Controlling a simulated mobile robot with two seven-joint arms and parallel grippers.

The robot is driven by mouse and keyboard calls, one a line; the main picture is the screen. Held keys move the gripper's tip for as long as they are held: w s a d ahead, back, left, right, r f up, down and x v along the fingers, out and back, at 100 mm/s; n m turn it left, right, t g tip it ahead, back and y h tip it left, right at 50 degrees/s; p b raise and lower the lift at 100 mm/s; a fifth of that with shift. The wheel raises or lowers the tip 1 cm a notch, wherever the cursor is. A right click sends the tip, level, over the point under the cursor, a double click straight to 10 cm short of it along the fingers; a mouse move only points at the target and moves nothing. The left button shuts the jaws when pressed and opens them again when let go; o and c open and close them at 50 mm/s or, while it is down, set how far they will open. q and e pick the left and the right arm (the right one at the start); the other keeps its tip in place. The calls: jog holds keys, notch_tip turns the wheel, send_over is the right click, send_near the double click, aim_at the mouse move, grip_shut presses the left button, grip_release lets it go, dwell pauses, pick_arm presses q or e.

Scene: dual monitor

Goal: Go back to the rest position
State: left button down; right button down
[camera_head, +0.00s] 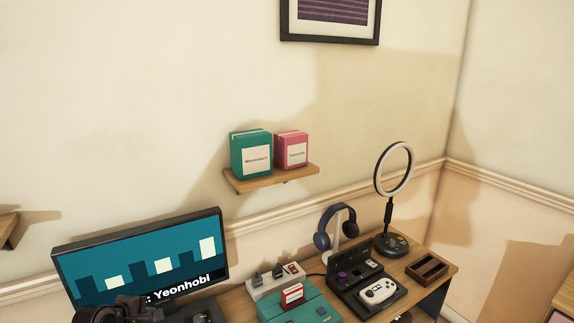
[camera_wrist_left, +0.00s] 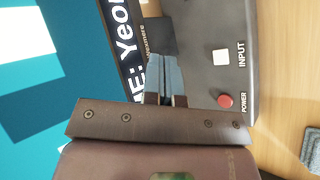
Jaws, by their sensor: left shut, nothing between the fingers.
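My left gripper shows in the left wrist view (camera_wrist_left: 165,75) with its two fingers together and nothing between them. In that view the fingers are over the edge between the monitor and a grey box. In the head view part of my left arm shows dark at the bottom left, in front of the monitor (camera_head: 140,255). The fingertips cannot be made out there. The monitor is lit, with light bars on teal and the word Yeonhobi. The grey box (camera_wrist_left: 245,50) has a white INPUT button (camera_wrist_left: 220,57) and a red POWER button (camera_wrist_left: 225,101). My right gripper is not in view.
On the wooden desk (camera_head: 437,265) stand a teal console (camera_head: 315,305), a white controller (camera_head: 378,291) on a dark stand, headphones (camera_head: 322,240), and a ring light (camera_head: 376,175). A wall shelf (camera_head: 270,180) holds a teal box (camera_head: 250,148) and a pink box (camera_head: 291,145).

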pick_arm(q)
jog(key=d+r+m+t, duration=0.2)
jog(key=d+r+m, duration=0.2)
jog(key=m, duration=0.5)
jog(key=s+d+f+m+t, duration=0.2)
jog(key=s+d+m, duration=0.2)
jog(key=s+m, duration=0.45)
jog(key=s+d+f+y, duration=0.1)
jog(key=s+f, duration=0.2)
jog(key=s, duration=0.7)
jog(key=s+d+f+g+y, duration=0.1)
jog(key=s+f, duration=0.3)
jog(key=s, duration=0.7)
jog(key=shift+s+d+f+g+y, duration=0.15)
jog(key=shift+s+f+g+y, duration=0.15)
jog(key=shift+y, duration=0.2)
